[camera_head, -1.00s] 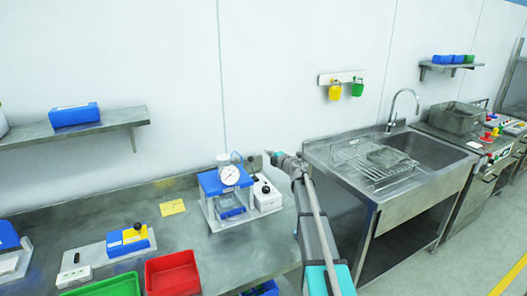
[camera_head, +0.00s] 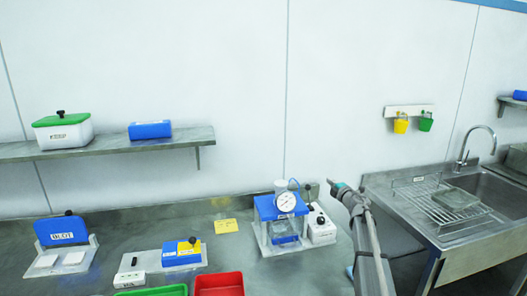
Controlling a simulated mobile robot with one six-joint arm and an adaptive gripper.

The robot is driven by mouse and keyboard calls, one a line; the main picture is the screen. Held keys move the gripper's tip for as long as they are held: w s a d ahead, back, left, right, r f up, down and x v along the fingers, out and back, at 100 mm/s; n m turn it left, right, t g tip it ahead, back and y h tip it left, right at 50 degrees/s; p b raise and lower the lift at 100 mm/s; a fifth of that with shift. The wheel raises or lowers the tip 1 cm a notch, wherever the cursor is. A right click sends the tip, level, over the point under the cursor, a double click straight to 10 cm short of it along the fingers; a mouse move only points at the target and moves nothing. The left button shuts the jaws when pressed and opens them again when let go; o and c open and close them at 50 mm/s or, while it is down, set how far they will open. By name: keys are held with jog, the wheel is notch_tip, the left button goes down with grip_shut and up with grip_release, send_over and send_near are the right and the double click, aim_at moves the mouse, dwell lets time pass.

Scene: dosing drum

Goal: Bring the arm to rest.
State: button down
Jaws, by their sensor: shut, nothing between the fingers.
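My gripper (camera_head: 333,184) is at the end of my arm, which reaches up from the lower right. It is small in the picture, shut and empty. It points up and left, in the gap between the bench and the sink. The blue-topped device with a round dial gauge (camera_head: 284,218) stands on the bench just left of it. A white box with a black knob (camera_head: 321,229) stands between the device and my arm. I cannot tell whether my gripper touches anything; it appears apart.
A steel sink unit (camera_head: 470,237) with a wire rack (camera_head: 437,200) is to the right. A wall shelf (camera_head: 107,146) is at the upper left. Red (camera_head: 219,285) and green (camera_head: 152,291) trays lie at the bench front. A yellow note (camera_head: 226,227) lies on the bench.

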jog(key=s+f+m+g+h, duration=0.35)
jog(key=s+m+h, duration=0.25)
jog(key=s+m, duration=0.3)
jog(key=s+f+m+g+h, duration=0.3)
jog(key=s+f+m+h, duration=0.25)
jog(key=s+m, duration=0.3)
jog(key=s+a+f+m+g+y, duration=0.1)
jog(key=s+a+f+g+y, duration=0.1)
jog(key=s+a, duration=0.3)
jog(key=s+a+f+m+g+y, duration=0.1)
jog(key=s+a+f+g, duration=0.3)
jog(key=s, duration=0.8)
jog(key=s+a+f+m+g+y, duration=0.1)
jog(key=s+a+f+g+y, duration=0.2)
jog(key=s, duration=0.5)
jog(key=a+f+g, duration=0.1)
jog(key=a+g, duration=0.1)
jog(key=a, duration=0.1)
jog(key=shift+s+a, duration=0.3)
jog(key=c, duration=1.4)
grip_release()
jog(key=shift+f+m, duration=0.1)
jog(key=shift+m, duration=0.15)
